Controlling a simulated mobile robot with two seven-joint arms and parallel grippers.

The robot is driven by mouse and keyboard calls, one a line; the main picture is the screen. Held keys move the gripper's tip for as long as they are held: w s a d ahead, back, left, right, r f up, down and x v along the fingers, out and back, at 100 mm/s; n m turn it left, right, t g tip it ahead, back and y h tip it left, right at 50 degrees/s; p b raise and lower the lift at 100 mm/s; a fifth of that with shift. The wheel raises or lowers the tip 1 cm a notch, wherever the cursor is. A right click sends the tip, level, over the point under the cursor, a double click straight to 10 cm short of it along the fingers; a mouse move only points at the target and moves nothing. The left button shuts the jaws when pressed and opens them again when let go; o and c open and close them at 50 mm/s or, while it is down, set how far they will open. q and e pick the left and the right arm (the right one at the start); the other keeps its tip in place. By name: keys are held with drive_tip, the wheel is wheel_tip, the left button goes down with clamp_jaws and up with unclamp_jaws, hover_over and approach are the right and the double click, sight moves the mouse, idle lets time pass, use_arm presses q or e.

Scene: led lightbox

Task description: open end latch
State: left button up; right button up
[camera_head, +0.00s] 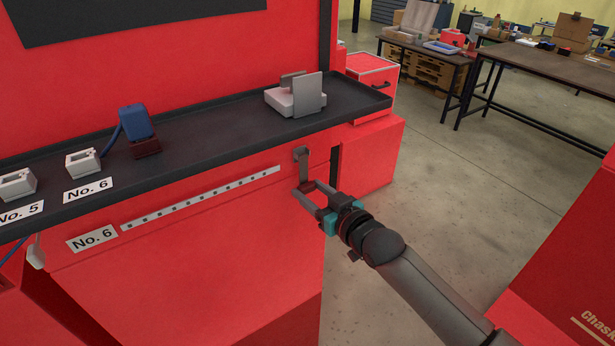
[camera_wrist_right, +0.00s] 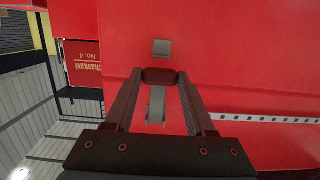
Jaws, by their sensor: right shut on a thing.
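The end latch (camera_head: 305,168) is a grey lever with a dark red grip, on the right end of the red bench front, just below the dark shelf. The lever hangs roughly downward from its rounded top. My right gripper (camera_head: 307,189) has its two fingertips closed on the dark red grip at the lever's lower end. In the right wrist view the dark red grip (camera_wrist_right: 160,76) sits between the fingertips, and the grey lever (camera_wrist_right: 156,104) shows between the fingers. A small grey plate (camera_wrist_right: 162,48) is on the red panel beyond. My left gripper is out of view.
The dark shelf (camera_head: 215,120) above holds a grey block fixture (camera_head: 296,97), a blue device (camera_head: 137,123) and white sockets. A perforated strip (camera_head: 200,199) runs along the front. A red cabinet (camera_head: 575,255) stands at right. Open floor (camera_head: 455,180) lies between.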

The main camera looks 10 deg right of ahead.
sight(308, 187)
drive_tip(key=c, duration=0.6)
drive_tip(key=shift+s+d+r+p, duration=0.15)
drive_tip(key=shift+s+p, duration=0.2)
drive_tip(key=shift+p, duration=0.2)
drive_tip(key=shift+s+d+r+p, duration=0.15)
drive_tip(key=shift+s+p, duration=0.3)
drive_tip(key=shift+s, duration=0.1)
drive_tip(key=shift+s+d+r+p, duration=0.3)
drive_tip(key=shift+s+r+p, duration=0.15)
drive_tip(key=shift+s+p, duration=0.4)
